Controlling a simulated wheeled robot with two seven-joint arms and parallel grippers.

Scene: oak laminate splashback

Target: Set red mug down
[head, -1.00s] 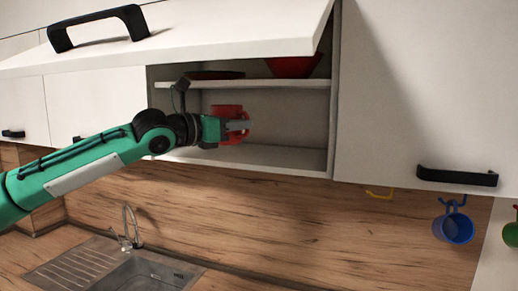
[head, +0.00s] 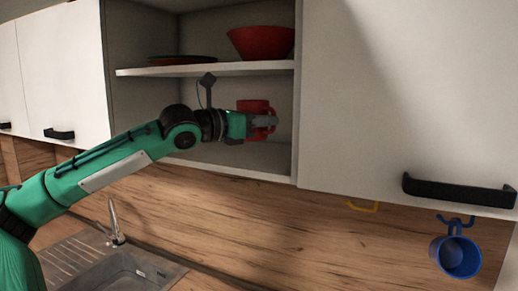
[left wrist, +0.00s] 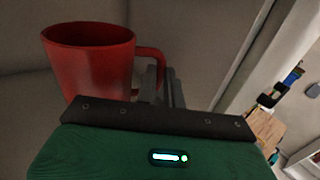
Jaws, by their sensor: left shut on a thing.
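The red mug (head: 253,107) is inside the open wall cabinet, above its bottom shelf (head: 240,160). In the left wrist view the red mug (left wrist: 88,60) looks upright, with its handle towards the gripper. My left gripper (head: 264,123) reaches into the lower compartment and is shut on the mug. Its fingers (left wrist: 160,85) are at the handle in the left wrist view. The mug's base is partly hidden by the gripper, and I cannot tell whether it touches the shelf. My right gripper is not in view.
A closed cabinet door (head: 400,90) is to the right. The sink (head: 125,272) is below.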

